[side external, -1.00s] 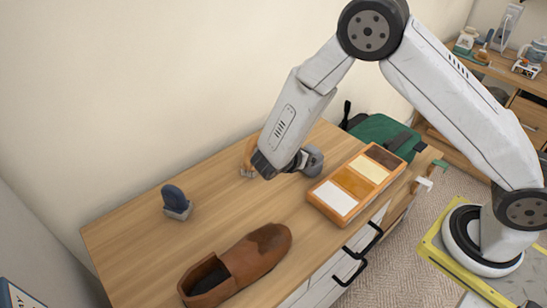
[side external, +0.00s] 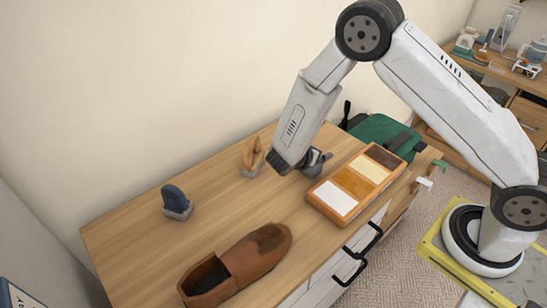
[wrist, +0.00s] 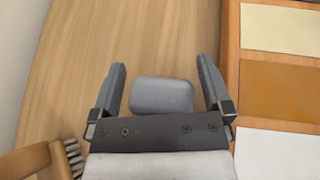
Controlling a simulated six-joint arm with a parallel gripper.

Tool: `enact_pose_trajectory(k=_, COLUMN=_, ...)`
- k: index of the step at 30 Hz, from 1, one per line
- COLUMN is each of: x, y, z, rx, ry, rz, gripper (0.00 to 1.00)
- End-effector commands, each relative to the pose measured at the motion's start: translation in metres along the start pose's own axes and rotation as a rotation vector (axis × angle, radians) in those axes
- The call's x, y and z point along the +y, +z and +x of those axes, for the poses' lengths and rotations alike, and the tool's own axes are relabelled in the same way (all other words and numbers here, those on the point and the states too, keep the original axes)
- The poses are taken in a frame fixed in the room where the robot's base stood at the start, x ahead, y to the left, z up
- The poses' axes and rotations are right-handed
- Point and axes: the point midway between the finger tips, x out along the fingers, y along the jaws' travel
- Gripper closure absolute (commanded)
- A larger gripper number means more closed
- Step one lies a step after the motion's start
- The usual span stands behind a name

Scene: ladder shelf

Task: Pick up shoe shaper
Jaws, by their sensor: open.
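My gripper (wrist: 162,65) is open and empty, pointing down over the tabletop. In the wrist view a rounded grey block (wrist: 162,95) shows between its two fingers, with a gap on each side; no contact is visible. The gripper also shows in the side view (side external: 300,164), where it mostly hides the block. A brown leather shoe (side external: 237,266) lies at the table's front. I cannot tell for sure which thing is the shoe shaper; the grey block is the one under my gripper.
A wooden-handled brush (side external: 253,153) stands left of my gripper; it shows at the wrist view's lower left (wrist: 30,160). A wooden tray of coloured panels (side external: 311,196) lies close on the right. A blue-topped item (side external: 173,197) stands far left. The table (side external: 130,235) between is clear.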

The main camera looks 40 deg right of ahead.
Motion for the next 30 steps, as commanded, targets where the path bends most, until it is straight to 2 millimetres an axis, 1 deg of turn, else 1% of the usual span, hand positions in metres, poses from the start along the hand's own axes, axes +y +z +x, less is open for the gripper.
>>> enact_pose_trajectory(k=4, x=0.0, y=0.0, z=0.0, rx=0.0, ry=0.0, rz=0.0, gripper=0.0)
enact_pose_trajectory(k=5, x=0.0, y=0.0, z=0.0, rx=0.0, ry=0.0, rz=0.0, gripper=0.1)
enact_pose_trajectory(k=6, x=0.0, y=0.0, z=0.0, rx=0.0, ry=0.0, rz=0.0, gripper=0.22)
enact_pose_trajectory(k=8, x=0.0, y=0.0, z=0.0, rx=0.0, ry=0.0, rz=0.0, gripper=0.41)
enact_pose_trajectory(k=9, x=0.0, y=0.0, z=0.0, rx=0.0, ry=0.0, rz=0.0, gripper=0.54)
enact_pose_trajectory(k=11, x=0.0, y=0.0, z=0.0, rx=0.0, ry=0.0, rz=0.0, gripper=0.73)
enact_pose_trajectory(k=12, x=0.0, y=0.0, z=0.0, rx=0.0, ry=0.0, rz=0.0, gripper=0.84)
enact_pose_trajectory(k=23, x=0.0, y=0.002, z=-0.001, rx=0.0, ry=0.0, rz=0.0, gripper=0.85)
enact_pose_trajectory(k=30, x=0.001, y=0.013, z=-0.007, rx=-0.001, ry=0.001, rz=0.003, gripper=0.85)
